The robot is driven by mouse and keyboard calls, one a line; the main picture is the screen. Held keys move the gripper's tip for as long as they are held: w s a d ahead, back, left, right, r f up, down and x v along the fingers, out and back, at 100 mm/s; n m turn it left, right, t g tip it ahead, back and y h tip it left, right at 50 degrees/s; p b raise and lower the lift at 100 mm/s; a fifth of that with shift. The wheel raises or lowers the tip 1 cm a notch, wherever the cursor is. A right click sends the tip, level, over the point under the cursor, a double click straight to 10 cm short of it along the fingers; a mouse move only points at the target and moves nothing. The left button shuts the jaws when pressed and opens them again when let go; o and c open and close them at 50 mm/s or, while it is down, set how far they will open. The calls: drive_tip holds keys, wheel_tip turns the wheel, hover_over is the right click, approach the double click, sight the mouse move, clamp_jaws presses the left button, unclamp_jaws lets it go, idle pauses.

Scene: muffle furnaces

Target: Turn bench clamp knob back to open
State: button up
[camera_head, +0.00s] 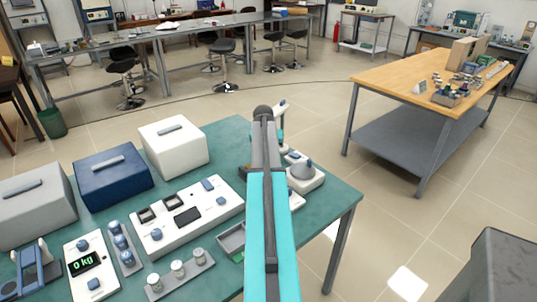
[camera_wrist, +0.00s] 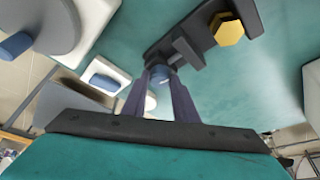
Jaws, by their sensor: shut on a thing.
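The bench clamp (camera_wrist: 190,45) is a dark grey block on the green bench in the wrist view. A yellow hexagonal piece (camera_wrist: 228,30) sits at its far end. The blue clamp knob (camera_wrist: 160,75) is at the clamp's near end. My gripper (camera_wrist: 160,88) is shut on the knob, with one finger on each side of it, and the fingers hide part of the knob. In the head view my arm covers the gripper and most of the clamp. A small dark part of the clamp (camera_head: 244,171) shows left of the arm.
The green bench (camera_head: 328,200) holds a white device with a grey dome (camera_head: 304,172) right of my arm. Left are a white control panel (camera_head: 190,215), boxes in white (camera_head: 175,145), blue (camera_head: 112,178) and grey (camera_head: 35,205), and a scale (camera_head: 90,265). A wooden table (camera_head: 400,75) stands beyond open floor.

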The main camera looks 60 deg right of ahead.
drive_tip(key=shift+r+n+t, duration=0.1)
drive_tip(key=shift+n+t, duration=0.2)
drive_tip(key=shift+n, duration=0.3)
drive_tip(key=o, duration=1.1)
drive_tip(key=shift+c, duration=0.2)
drive_tip(key=b+v, duration=0.2)
drive_tip(key=v, duration=1.1)
drive_tip(key=shift+r, duration=0.35)
drive_tip(key=shift+s, duration=0.1)
